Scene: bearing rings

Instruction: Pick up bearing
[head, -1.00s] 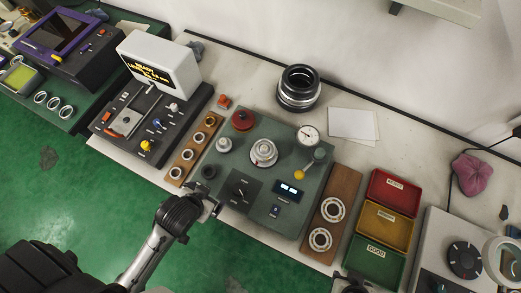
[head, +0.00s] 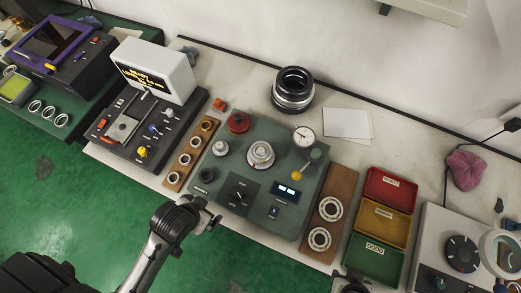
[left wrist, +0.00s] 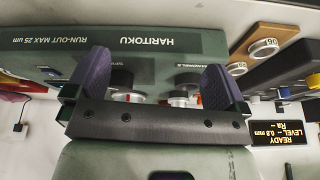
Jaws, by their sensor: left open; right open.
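Two large bearing rings (head: 331,208) (head: 319,239) lie on a brown wooden board right of the green run-out tester (head: 225,165). A round silver part (head: 261,155) sits mid-tester. Several smaller rings (head: 184,159) sit in a narrow wooden strip to its left. My left gripper (head: 211,222) is off the tester's front edge, small in the head view. In the left wrist view its two purple-grey fingers (left wrist: 155,85) stand apart and empty, with the tester beyond them, upside down. My right gripper (head: 352,281) is a dark shape at the bottom edge, mostly cut off, below the trays.
Red, yellow and green trays (head: 409,190) stand right of the board. A black-and-silver cylinder (head: 293,90) and white paper (head: 347,123) are behind the tester. A READY display unit (head: 152,70) stands left. A magnifier device (head: 460,250) is at the far right.

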